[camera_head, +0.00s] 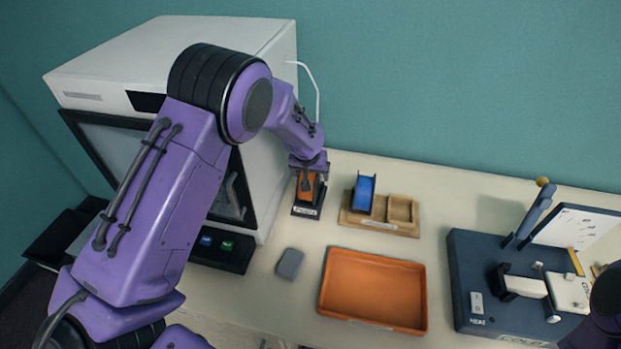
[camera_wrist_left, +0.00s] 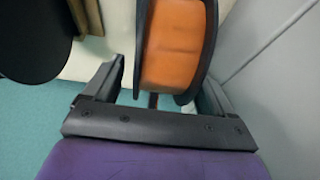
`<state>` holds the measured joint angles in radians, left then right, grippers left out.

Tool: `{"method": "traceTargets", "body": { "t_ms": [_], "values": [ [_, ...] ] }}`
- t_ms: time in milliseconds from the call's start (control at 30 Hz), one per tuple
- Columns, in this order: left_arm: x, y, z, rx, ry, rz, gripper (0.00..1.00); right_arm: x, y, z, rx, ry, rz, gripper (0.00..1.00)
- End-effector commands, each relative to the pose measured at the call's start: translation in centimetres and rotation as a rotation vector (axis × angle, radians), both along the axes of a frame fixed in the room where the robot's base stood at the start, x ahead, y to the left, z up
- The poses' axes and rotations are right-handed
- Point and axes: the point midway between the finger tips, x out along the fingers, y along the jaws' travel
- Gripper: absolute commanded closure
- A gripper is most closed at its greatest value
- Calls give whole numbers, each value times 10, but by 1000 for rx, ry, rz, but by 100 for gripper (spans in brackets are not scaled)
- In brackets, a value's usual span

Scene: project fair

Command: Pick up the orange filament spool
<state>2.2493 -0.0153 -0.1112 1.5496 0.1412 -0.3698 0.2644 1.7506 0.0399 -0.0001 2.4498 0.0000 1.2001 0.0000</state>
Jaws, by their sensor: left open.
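The orange filament spool (camera_head: 308,184) sits in a small black labelled holder (camera_head: 305,211) beside the white printer. In the left wrist view the spool (camera_wrist_left: 172,45) shows large, an orange winding between black flanges. My left gripper (camera_wrist_left: 165,85) is open, with one finger on each side of the spool. No firm grip on it shows. In the head view my left gripper (camera_head: 308,168) is over the spool and hides its upper part. A dark part of my right arm shows at the right edge of the head view, but its gripper does not show.
The white printer (camera_head: 270,150) stands close on the left. A wooden tray (camera_head: 380,222) with a blue spool (camera_head: 364,192) lies just right. An orange tray (camera_head: 373,290), a grey block (camera_head: 290,264) and a dark blue station (camera_head: 470,260) are also on the table.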

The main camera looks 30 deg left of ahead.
Motion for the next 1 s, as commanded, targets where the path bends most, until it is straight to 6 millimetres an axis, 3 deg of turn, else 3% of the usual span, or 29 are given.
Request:
{"method": "traceTargets", "body": {
  "t_ms": [300, 500, 800, 1000],
  "values": [
    [3, 1, -9, 0, -1, 2, 18, -1, 0, 3, 0, 1, 0, 57],
    [2, 1, -9, 0, -1, 2, 83, 0, 0, 3, 0, 1, 0, 57],
    [3, 1, -7, -1, -4, 2, 86, 0, 0, 0, 1, 1, 0, 57],
    [5, 1, 14, 1, -11, 0, 86, 0, 0, -22, 1, 1, 0, 57]
  ]
}}
